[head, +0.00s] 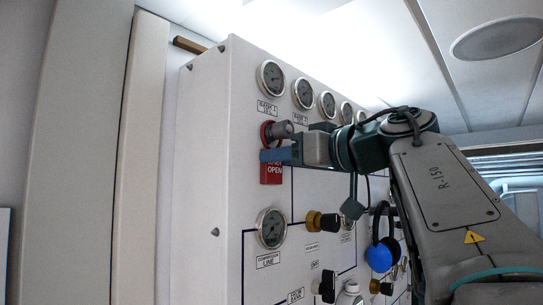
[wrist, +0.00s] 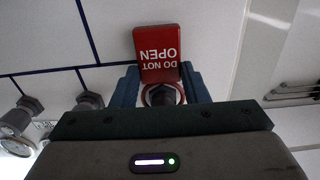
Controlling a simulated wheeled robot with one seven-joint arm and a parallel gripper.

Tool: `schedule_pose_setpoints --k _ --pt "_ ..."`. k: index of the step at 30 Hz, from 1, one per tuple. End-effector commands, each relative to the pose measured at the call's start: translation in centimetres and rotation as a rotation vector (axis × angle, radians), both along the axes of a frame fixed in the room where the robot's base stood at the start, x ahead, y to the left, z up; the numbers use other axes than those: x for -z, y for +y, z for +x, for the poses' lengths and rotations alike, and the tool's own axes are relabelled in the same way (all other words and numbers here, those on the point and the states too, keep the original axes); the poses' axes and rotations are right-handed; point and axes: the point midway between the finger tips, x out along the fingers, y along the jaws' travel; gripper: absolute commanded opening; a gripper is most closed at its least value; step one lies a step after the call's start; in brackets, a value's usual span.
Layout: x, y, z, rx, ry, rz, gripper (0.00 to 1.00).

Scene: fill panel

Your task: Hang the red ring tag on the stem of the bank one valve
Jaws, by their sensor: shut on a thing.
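The red tag (head: 271,174), lettered DO NOT OPEN, hangs in front of the white panel below the Bank 1 gauge. It also shows in the wrist view (wrist: 158,50), upside down. Its ring (head: 265,134) appears to be around the grey bank one valve (head: 283,129); the valve's dark end shows inside the ring in the wrist view (wrist: 161,95). Whether the ring rests on the stem cannot be told. My gripper (head: 273,156) is shut on the tag, with blue fingers on both sides of it just below the valve. The fingers partly hide the tag.
A row of gauges (head: 271,78) runs along the panel top, and another gauge (head: 271,228) sits below the tag. A yellow-based black knob (head: 322,221) and a blue round object (head: 378,258) stick out lower right. Free room lies left of the panel.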

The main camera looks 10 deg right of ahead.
Motion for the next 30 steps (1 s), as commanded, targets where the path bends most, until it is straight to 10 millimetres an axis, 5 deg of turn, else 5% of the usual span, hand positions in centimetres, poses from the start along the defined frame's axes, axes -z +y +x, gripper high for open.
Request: schedule_pose_setpoints --k 14,15,18,30 --pt "0.00 -0.01 0.00 0.000 0.000 0.000 0.16" --pt "0.00 -0.01 0.00 0.000 0.000 0.000 0.46" --pt "0.00 -0.01 0.00 0.000 0.000 0.000 0.66" --pt "0.10 -0.68 -0.87 0.002 0.000 -0.001 0.66"
